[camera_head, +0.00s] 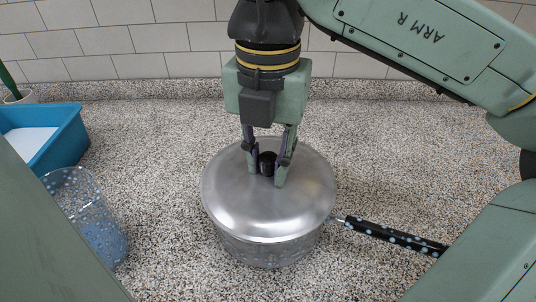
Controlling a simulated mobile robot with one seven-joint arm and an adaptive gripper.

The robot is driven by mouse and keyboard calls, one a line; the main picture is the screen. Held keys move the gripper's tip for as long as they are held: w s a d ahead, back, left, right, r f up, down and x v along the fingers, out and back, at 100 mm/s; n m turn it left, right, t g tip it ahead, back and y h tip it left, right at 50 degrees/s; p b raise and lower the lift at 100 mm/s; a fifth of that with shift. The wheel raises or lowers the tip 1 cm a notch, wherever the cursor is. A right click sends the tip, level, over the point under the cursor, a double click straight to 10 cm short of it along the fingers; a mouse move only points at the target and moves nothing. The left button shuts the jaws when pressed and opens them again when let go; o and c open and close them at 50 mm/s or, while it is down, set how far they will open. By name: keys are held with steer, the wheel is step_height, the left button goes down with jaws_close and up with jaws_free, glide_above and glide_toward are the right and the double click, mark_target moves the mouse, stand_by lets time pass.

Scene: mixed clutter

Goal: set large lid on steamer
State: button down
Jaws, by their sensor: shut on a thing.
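My gripper (268,170) comes straight down from above and is shut on the black knob (267,163) of the large lid (230,200). The lid is a silver metal disc, roughly level. It lies on or just over the steamer (268,250), a clear-sided pot under it. I cannot tell whether the lid touches the rim all round. A black handle with pale blue dots (395,235) sticks out to the right of the steamer. The lid hides the steamer's rim and inside.
A clear dotted tumbler (90,220) with blue in its lower part stands at left. A blue tray (62,140) with a white inside is behind it, near a pot with a green stem (15,92). The speckled counter (420,150) is bare behind and right of the steamer.

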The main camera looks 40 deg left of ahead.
mark_target(268, 158)
steer(key=shift+f+b, duration=0.55)
steer(key=shift+f, duration=0.2)
steer(key=c, duration=1.3)
jaws_free()
steer(key=shift+o, duration=0.5)
steer(key=o, duration=0.3)
steer(key=shift+r+p, duration=2.7)
steer(key=shift+r, duration=0.9)
steer(key=shift+f, duration=0.1)
